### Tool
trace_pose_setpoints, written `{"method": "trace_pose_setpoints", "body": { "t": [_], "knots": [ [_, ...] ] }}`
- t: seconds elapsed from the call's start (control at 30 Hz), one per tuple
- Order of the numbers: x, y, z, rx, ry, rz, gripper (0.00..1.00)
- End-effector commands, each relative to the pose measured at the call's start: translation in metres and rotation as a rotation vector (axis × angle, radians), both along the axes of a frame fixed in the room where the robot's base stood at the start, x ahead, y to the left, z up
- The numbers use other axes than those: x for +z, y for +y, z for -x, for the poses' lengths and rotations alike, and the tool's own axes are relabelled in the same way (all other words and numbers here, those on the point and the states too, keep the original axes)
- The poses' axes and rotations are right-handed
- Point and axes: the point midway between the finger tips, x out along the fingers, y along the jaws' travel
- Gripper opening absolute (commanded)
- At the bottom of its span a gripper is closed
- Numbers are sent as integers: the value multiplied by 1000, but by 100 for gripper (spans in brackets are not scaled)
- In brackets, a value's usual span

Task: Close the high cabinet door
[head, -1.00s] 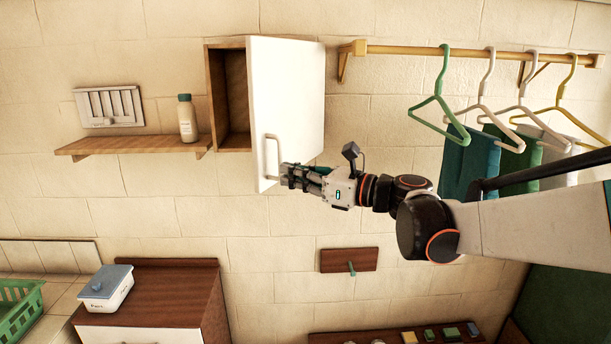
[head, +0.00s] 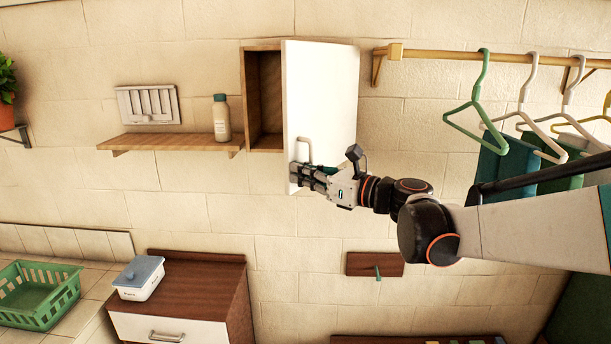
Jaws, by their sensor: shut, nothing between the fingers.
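The high cabinet (head: 263,103) is a small wooden wall box, and its inside shows on the left. Its white door (head: 325,95) stands open, hinged on the right side and swung out toward me. A pale handle (head: 304,150) sits near the door's lower free edge. My gripper (head: 294,175) is shut with nothing in it. Its fingertips are at the door's lower left part, just below the handle, in front of the panel. I cannot tell whether they touch it.
A wooden shelf (head: 170,142) with a bottle (head: 221,118) is left of the cabinet. A rail (head: 470,55) with several hangers and towels is on the right. A small peg board (head: 375,264) is below. A drawer cabinet (head: 195,285) and green basket (head: 40,292) are lower left.

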Motion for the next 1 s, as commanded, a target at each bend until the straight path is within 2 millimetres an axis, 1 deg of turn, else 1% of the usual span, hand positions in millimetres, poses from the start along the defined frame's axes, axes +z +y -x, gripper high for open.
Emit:
{"method": "trace_pose_setpoints", "body": {
  "t": [0.17, 0.27, 0.37, 0.5, 0.7, 0.83, 1.0],
  "knots": [
    [-1, 25, -10, -64, 0, 0, 0],
    [-2, 44, -21, -124, 0, 0, 0],
    [-2, 66, -36, -198, 0, 0, 0],
    [-2, 96, -63, -313, 0, 0, 0],
    [-2, 132, -109, -482, 0, 0, 0],
    [-2, 150, -138, -582, 0, 0, 0],
    [-1, 166, -173, -697, 0, 0, 0]
  ]
}}
